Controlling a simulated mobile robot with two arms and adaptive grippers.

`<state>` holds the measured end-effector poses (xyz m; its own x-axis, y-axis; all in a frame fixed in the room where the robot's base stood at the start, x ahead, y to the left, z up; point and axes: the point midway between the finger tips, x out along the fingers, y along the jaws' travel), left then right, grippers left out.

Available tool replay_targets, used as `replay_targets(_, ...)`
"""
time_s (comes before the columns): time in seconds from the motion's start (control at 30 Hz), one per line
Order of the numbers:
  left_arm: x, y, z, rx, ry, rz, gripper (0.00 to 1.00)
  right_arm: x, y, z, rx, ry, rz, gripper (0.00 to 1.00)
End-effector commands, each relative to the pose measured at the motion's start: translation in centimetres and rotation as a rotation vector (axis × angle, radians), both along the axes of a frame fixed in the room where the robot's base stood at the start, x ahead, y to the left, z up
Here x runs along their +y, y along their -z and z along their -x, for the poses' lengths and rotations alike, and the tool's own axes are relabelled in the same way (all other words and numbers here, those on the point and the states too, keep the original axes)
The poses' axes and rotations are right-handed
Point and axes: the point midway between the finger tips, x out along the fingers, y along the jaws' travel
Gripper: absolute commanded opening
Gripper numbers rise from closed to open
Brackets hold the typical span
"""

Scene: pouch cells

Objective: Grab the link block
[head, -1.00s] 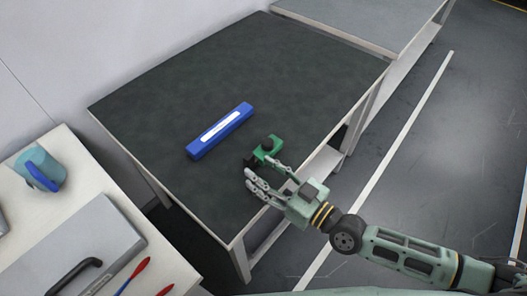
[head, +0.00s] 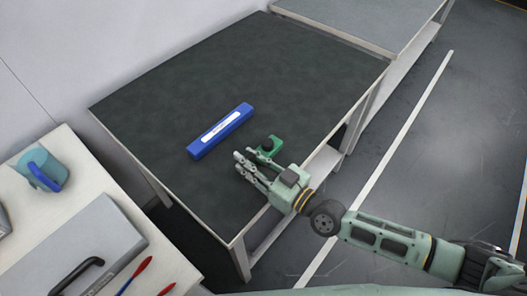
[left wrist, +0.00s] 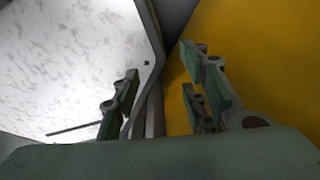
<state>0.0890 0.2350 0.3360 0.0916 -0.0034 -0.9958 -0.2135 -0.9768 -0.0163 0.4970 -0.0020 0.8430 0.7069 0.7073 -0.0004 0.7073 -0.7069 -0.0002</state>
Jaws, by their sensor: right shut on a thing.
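The link block, a small green block with a black round part on top (head: 267,149), is near the right front edge of the dark table.
A blue bar with a white label (head: 221,131) lies on the dark table (head: 180,85), left of the block. The back of the dark table is clear.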

Motion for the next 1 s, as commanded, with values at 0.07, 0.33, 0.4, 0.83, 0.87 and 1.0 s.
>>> replay_targets(0.07,0.0,0.0,0.0,0.000,0.000,0.000,0.40,0.0,0.0,0.0,0.000,0.000,0.000,0.08)
replay_targets(0.33,0.0,0.0,0.0,0.001,0.000,0.000,0.40,0.0,0.0,0.0,-0.001,0.001,0.000,0.00)
replay_targets(0.4,0.0,0.0,0.0,0.001,0.000,0.000,0.40,0.0,-0.1,0.0,-0.001,0.001,0.000,0.00)
replay_targets(0.83,0.0,-2.6,0.0,0.000,-0.001,0.000,0.40,0.0,-4.7,0.0,-0.001,0.002,-0.005,0.00)
replay_targets(0.87,0.0,-2.5,0.0,0.000,-0.001,0.000,0.40,-0.4,-4.8,0.1,0.000,0.002,0.000,0.00)
replay_targets(1.0,0.0,-1.8,0.0,0.000,-0.001,0.000,0.40,-3.7,-6.0,0.7,-0.003,0.002,0.006,0.00)
